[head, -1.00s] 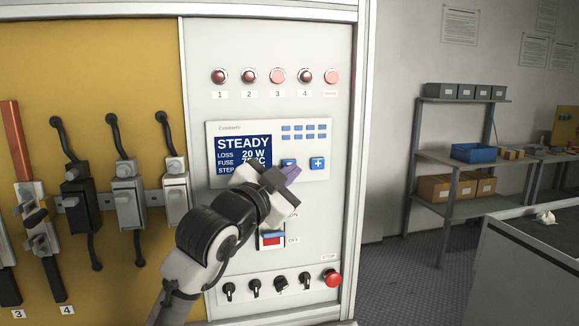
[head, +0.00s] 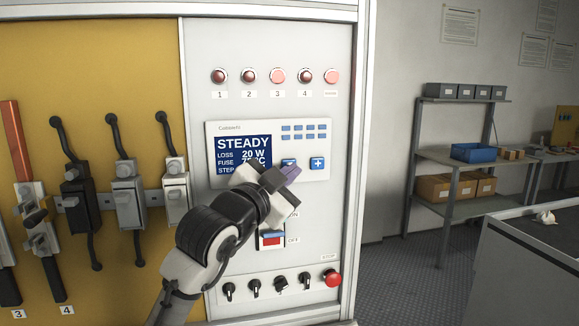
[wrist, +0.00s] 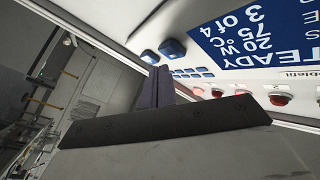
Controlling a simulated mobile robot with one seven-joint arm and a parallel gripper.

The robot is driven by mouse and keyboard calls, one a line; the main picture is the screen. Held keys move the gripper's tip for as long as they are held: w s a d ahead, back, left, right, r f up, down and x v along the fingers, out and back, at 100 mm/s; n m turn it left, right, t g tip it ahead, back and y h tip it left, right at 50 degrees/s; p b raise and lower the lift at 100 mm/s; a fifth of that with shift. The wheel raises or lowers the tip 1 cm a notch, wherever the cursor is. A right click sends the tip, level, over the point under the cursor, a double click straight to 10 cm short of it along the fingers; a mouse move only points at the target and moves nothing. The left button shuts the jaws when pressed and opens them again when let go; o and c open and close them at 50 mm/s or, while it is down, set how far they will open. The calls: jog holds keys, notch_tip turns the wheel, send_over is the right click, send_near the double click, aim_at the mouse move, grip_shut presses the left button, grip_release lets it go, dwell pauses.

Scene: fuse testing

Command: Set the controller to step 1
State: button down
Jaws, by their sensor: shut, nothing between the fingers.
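The controller (head: 268,131) is a pale panel on the grey cabinet front. Its blue screen (head: 243,152) reads STEADY and 20 W in the head view, with the lower lines partly hidden by my gripper. In the wrist view the screen (wrist: 262,35) is upside down and shows 20 W, 75 C and 3 of 4. The left blue button (head: 288,163) is just above my fingers, and the plus button (head: 317,163) is to its right. My gripper (head: 291,171) is shut and empty, close in front of the panel. I cannot tell whether it touches.
Numbered round lamps (head: 277,76) run along the top; lamp 3 and the rightmost look brighter. An ON/OFF switch (head: 271,240), several black knobs (head: 254,287) and a red stop button (head: 332,278) are below. Fuse holders (head: 128,200) hang on the yellow panel at left.

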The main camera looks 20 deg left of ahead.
jog(key=shift+w, duration=0.1)
jog(key=shift+w+a, duration=0.2)
jog(key=shift+w, duration=0.05)
dwell(0.3)
jog(key=shift+w+a, duration=0.25)
jog(key=shift+w, duration=0.1)
dwell(0.6)
dwell(0.3)
jog(key=shift+s+d+b, duration=0.3)
jog(key=shift+s+d, duration=0.15)
jog(key=shift+s, duration=0.25)
jog(key=s+d, duration=0.2)
jog(key=s+b, duration=0.1)
jog(key=s, duration=0.1)
jog(key=shift+s+d, duration=0.1)
jog(key=shift+d, duration=0.3)
dwell(2.3)
